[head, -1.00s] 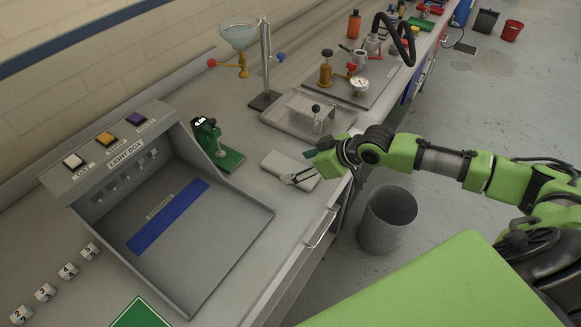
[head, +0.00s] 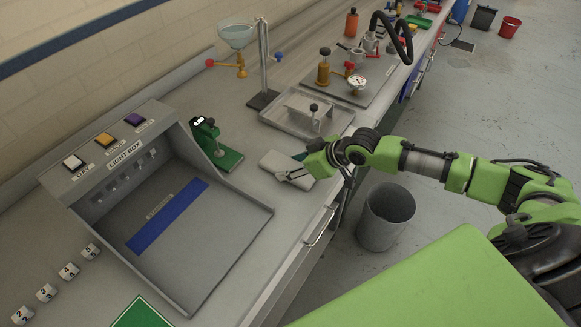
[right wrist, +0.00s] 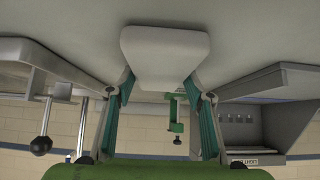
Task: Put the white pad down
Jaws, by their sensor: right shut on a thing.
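The white pad (head: 271,160) is a pale, flat, rounded block at the front edge of the grey bench, right of the green stand. My right gripper (head: 293,169) is shut on its near right end, with one finger along each side. In the right wrist view the pad (right wrist: 165,50) sits between the two teal-lined fingers of the gripper (right wrist: 160,84), its far end sticking out past them. The pad looks level and very close to the bench top; I cannot tell if it touches. My left gripper is not in view.
The light box (head: 205,255) stands to the left and the green stand (head: 222,155) behind the pad. A grey metal tray (head: 275,118) lies beyond it. The bench (head: 245,185) is bare around the pad. A grey bin (head: 385,222) stands on the floor below.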

